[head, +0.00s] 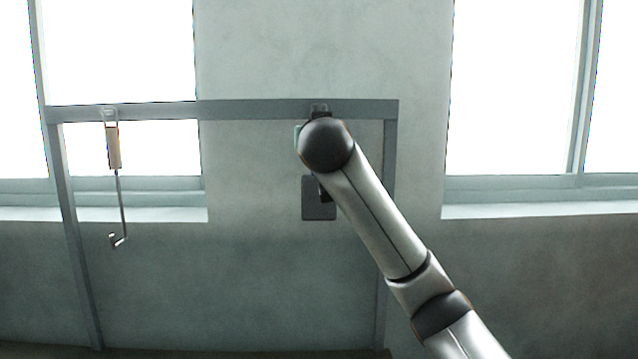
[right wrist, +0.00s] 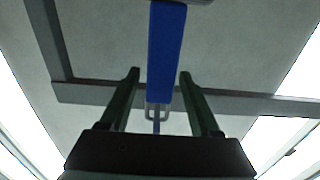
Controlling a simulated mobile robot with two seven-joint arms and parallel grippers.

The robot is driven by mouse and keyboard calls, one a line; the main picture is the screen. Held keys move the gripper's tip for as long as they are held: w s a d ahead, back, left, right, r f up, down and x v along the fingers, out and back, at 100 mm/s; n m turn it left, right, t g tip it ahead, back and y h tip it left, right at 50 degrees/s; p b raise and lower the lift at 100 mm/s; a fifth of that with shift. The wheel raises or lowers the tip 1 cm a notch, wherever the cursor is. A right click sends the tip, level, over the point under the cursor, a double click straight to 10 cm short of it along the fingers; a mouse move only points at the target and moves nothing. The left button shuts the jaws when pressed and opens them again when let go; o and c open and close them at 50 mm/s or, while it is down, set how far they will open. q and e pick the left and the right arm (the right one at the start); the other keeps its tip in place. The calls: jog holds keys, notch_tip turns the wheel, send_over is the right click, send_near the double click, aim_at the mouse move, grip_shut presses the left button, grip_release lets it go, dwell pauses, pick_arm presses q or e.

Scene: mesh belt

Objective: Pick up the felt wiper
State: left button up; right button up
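The felt wiper hangs from the grey rail. Its dark grey pad (head: 319,208) shows below my right arm in the head view, and the arm hides its handle there. In the right wrist view its blue handle (right wrist: 166,50) runs down from the top to a metal loop at the rail. My right gripper (right wrist: 160,75) is open, one finger on each side of the handle. A gap shows at the left finger; the right finger overlaps the handle's edge, and I cannot tell whether they touch. My left gripper is in neither view.
A grey frame (head: 250,110) with a top rail and two posts stands before the wall and windows. A hook tool (head: 114,148) with a tan handle and metal rod hangs at its left. The space between the tool and the wiper is clear.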

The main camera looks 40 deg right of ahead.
grip_shut()
jog(key=shift+r, duration=0.2)
dwell(0.5)
